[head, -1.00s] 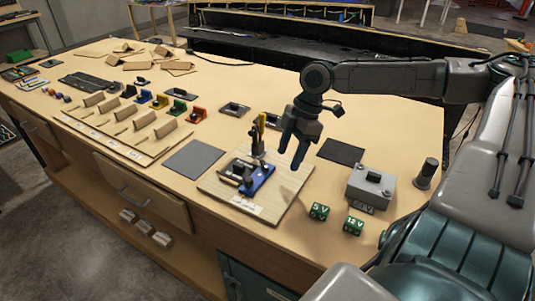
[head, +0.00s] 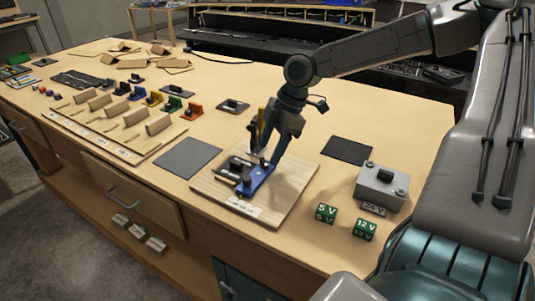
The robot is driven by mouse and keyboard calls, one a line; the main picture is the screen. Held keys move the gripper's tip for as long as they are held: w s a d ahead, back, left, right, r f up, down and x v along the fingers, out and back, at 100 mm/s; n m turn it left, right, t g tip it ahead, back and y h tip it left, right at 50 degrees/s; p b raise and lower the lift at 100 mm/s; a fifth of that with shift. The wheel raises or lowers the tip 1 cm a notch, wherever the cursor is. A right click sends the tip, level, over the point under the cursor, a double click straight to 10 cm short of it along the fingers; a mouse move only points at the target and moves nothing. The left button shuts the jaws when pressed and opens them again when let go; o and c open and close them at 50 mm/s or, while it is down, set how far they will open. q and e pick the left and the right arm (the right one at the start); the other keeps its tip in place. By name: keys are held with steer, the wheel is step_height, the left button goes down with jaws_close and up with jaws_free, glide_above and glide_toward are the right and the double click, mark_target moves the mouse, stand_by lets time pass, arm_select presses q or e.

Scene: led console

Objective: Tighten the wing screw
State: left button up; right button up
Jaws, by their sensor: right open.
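A blue fixture (head: 262,178) with dark parts sits on a wooden board (head: 285,205) near the front of the workbench. The wing screw is too small to make out for sure among the dark parts on the fixture. My right gripper (head: 266,158) reaches down over the fixture with its fingers apart, one on each side of its upper part. Whether a finger touches anything there cannot be told. A yellow upright piece (head: 261,117) shows just behind the fingers. My left gripper is not in view.
Dark mats (head: 187,158) (head: 346,150) lie either side of the board. Coloured pieces and a slotted rack fill the left.

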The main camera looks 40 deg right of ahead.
mark_target(264, 163)
steer(key=shift+x, duration=1.35)
steer(key=c, duration=1)
steer(key=shift+s+r, duration=0.1)
